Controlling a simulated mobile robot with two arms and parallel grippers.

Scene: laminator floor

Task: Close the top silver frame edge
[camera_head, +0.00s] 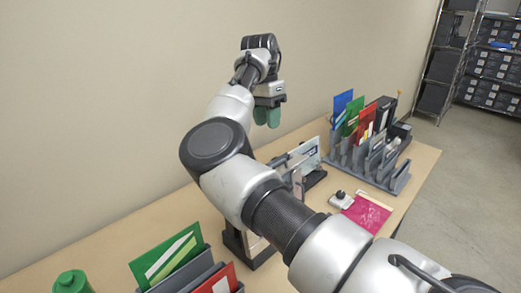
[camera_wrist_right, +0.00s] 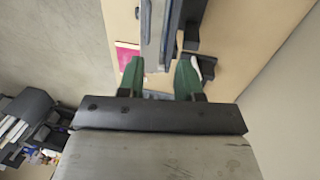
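My right gripper (camera_head: 267,113) is above the back of the table in the head view, pointing down. In the right wrist view its two green fingers (camera_wrist_right: 161,80) are apart with nothing gripped. A long grey-silver frame edge (camera_wrist_right: 155,42) runs through the gap between the fingers in that view; it looks to lie beyond the fingertips, and I see no contact. In the head view a framed piece with a pale sheet (camera_head: 305,157) stands upright on a dark base below the gripper. My arm hides part of it. My left gripper is not in view.
A grey rack (camera_head: 395,178) with coloured folders stands at the right. A pink packet (camera_head: 367,212) and a small white device (camera_head: 341,200) lie before it. A green folder (camera_head: 168,256) and a green bottle (camera_head: 72,283) are at the front left. The wall is close behind the table.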

